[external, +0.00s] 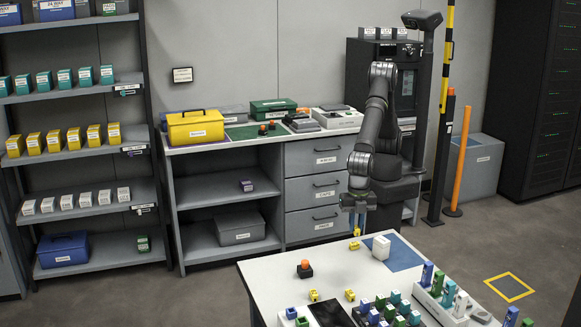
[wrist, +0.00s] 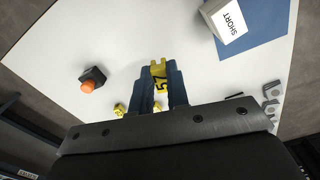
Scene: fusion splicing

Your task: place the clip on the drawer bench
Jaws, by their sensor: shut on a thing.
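My gripper (external: 356,222) is over the far edge of the white table in the external view. In the wrist view its blue fingers (wrist: 159,88) are shut on a yellow clip (wrist: 159,73) marked 57. The clip also shows below my gripper in the external view (external: 355,244). I cannot tell whether it touches the table. The drawer bench (external: 303,155) stands behind, against the wall, with grey drawers and open shelves. My gripper is in front of it and to the right.
Two more yellow clips (external: 313,295) (external: 350,295) lie on the table. A black box with an orange button (external: 304,268) and a white SHORT box (external: 381,247) flank my gripper. The bench top holds a yellow case (external: 195,128), a green mat (external: 240,133) and other boxes.

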